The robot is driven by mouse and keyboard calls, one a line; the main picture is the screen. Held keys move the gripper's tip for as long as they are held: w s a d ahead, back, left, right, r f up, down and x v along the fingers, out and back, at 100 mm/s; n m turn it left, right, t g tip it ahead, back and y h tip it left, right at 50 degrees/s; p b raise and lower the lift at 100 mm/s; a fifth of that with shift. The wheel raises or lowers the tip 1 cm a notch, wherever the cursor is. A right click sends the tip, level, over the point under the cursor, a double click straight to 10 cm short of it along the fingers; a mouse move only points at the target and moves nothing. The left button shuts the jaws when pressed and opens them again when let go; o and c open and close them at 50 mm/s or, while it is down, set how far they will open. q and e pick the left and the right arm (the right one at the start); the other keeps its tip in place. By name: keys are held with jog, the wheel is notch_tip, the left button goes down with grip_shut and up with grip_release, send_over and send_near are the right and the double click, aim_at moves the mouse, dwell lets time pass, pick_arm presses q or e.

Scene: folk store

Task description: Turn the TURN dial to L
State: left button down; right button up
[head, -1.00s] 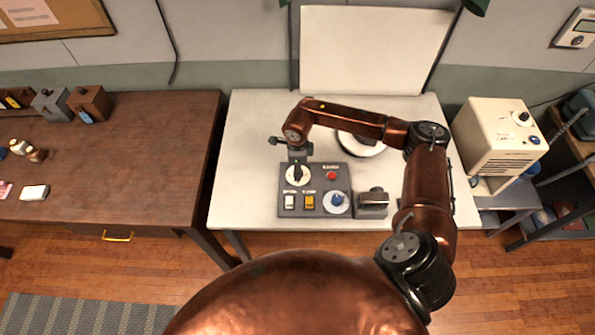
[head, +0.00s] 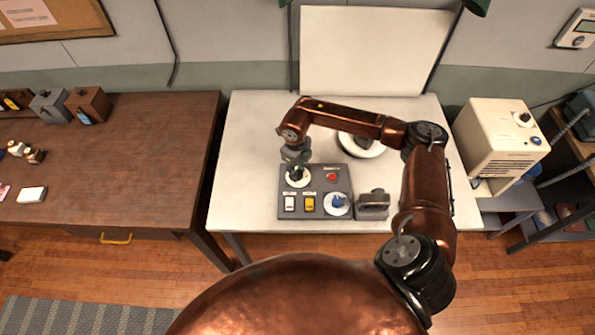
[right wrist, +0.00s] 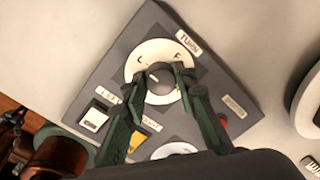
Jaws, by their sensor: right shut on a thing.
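The TURN dial has a round white plate (right wrist: 150,52) at the upper left of a grey control box (head: 318,178). In the right wrist view the "TURN" label (right wrist: 188,43) sits beside it, and marks like "C" and "F" show on its rim. My right gripper (head: 296,171) points down onto the dial from above. In the right wrist view its two green fingers (right wrist: 164,76) are shut on the dark knob (right wrist: 160,92) at the plate's centre. The fingers hide much of the knob, so its exact pointing is unclear. My left gripper is not in view.
The box also has a white switch (head: 290,203), a yellow switch (head: 308,204), a red button (head: 332,177) and a blue knob (head: 338,201). A grey device (head: 373,204) stands just right of it. A round white thing (head: 362,148) lies behind. The white table (head: 245,150) is clear to the left.

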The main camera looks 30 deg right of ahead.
dwell(0.4)
jog(key=o, duration=1.2)
jog(key=shift+c, duration=0.2)
notch_tip(320, 180, up, 12)
jog(key=shift+a, duration=0.25)
jog(key=shift+s, duration=0.1)
